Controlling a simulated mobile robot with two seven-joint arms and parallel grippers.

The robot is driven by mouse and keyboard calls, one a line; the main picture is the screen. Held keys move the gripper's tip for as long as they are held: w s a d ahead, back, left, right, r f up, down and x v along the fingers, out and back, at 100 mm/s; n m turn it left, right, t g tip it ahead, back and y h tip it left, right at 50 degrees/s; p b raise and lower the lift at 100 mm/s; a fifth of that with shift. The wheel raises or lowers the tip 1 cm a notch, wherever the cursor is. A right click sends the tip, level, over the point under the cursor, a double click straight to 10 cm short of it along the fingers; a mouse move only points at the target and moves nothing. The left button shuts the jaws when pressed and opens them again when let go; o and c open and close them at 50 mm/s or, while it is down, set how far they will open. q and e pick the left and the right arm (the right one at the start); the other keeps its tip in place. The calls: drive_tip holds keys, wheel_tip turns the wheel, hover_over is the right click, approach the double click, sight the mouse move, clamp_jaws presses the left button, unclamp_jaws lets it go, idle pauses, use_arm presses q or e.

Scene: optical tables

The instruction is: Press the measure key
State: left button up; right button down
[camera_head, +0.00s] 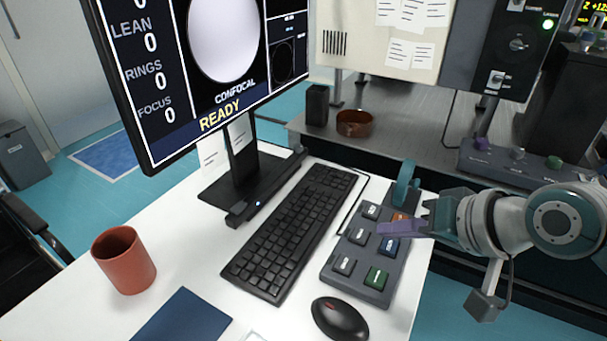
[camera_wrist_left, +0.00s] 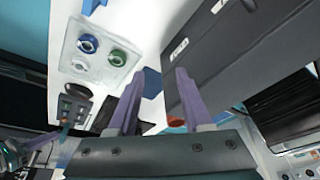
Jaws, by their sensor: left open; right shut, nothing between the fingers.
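A grey key pad (camera_head: 335,277) lies on the white desk, right of the keyboard, with several keys: grey ones, an orange one (camera_head: 400,219), a blue one (camera_head: 389,246) and a green one (camera_head: 376,277). The labels are too small to read, so I cannot tell which is the measure key. My right gripper (camera_head: 384,229) is shut and empty, its purple fingers over the pad between the orange and blue keys; contact cannot be told. Its fingers partly hide the pad. My left gripper (camera_wrist_left: 158,92) is open and empty, seen only in the left wrist view.
A monitor (camera_head: 180,125) reads READY. A black keyboard (camera_head: 290,230), a mouse (camera_head: 340,319), a red-brown mug (camera_head: 124,260) and a dark blue folder (camera_head: 182,318) lie around the desk. In the left wrist view are a white tray (camera_wrist_left: 75,65) and a large dark box (camera_wrist_left: 235,50).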

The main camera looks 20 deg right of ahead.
drive_tip(key=shift+s+d, duration=0.1)
drive_tip(key=shift+d, duration=0.05)
drive_tip(key=b, duration=0.8)
hover_over(382, 282)
wheel_tip(382, 282, down, 8)
drive_tip(key=shift+r, duration=0.1)
drive_tip(key=shift+f+b, duration=0.35)
drive_tip(key=shift+f, duration=0.15)
idle(0.9)
drive_tip(key=shift+f, duration=0.4)
idle(0.5)
